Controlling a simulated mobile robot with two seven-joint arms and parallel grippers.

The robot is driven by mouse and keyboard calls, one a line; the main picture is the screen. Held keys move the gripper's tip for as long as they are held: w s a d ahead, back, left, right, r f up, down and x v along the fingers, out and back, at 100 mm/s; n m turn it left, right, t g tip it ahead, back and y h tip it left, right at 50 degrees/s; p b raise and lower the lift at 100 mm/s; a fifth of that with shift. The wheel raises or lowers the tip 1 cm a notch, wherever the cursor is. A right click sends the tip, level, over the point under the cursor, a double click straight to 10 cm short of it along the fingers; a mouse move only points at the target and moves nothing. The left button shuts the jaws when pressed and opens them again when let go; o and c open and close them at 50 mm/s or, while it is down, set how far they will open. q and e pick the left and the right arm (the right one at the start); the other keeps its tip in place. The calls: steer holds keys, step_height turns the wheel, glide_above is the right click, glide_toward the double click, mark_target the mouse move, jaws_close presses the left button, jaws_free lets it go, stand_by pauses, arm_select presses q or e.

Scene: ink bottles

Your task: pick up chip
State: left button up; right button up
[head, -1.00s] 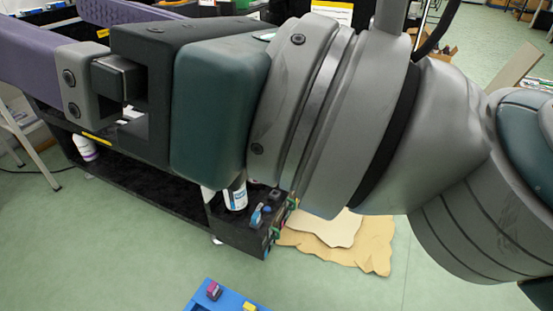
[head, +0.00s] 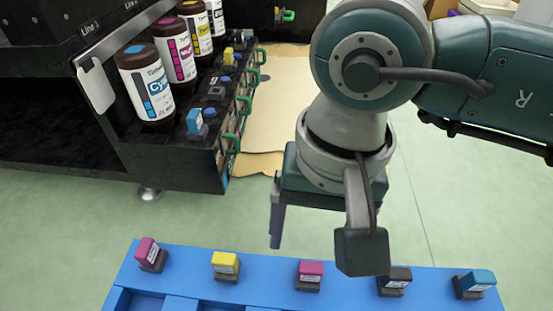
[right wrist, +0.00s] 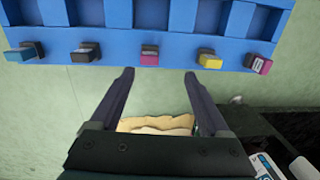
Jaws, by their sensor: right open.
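Several small chips with coloured tops sit along the blue rack (head: 195,262). In the head view they are a magenta chip (head: 151,254) at left, a yellow chip (head: 225,265), a middle magenta chip (head: 310,275), a black chip (head: 395,280) and a cyan chip (head: 475,284). My right gripper (head: 308,236) is open and empty, pointing down above the rack's far edge; one finger is hidden in the head view. In the right wrist view, the middle magenta chip (right wrist: 149,56) lies just beyond and between the open fingertips (right wrist: 159,76). My left gripper is out of view.
A dark cabinet at left holds a cyan bottle (head: 150,88), a magenta bottle (head: 176,52) and other bottles. A blue-topped chip (head: 195,122) sits on its ledge above green handles (head: 230,143). Brown sheets (head: 275,100) lie on the floor behind my gripper.

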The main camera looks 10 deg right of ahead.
mark_target(312, 267)
steer(key=shift+w+d+f+h, duration=0.3)
steer(key=shift+d+f, duration=0.3)
steer(key=shift+f, duration=0.2)
steer(key=shift+d+f+b, duration=0.2)
steer(key=shift+f+b, duration=0.1)
steer(key=shift+b, duration=0.15)
step_height(312, 267, down, 9)
steer(key=b, duration=0.7)
steer(key=shift+a+f+b, duration=0.1)
steer(key=shift+b, duration=0.25)
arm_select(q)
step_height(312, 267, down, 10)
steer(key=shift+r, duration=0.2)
arm_select(e)
steer(key=shift+c, duration=1.4)
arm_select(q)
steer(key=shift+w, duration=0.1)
arm_select(e)
jaws_close()
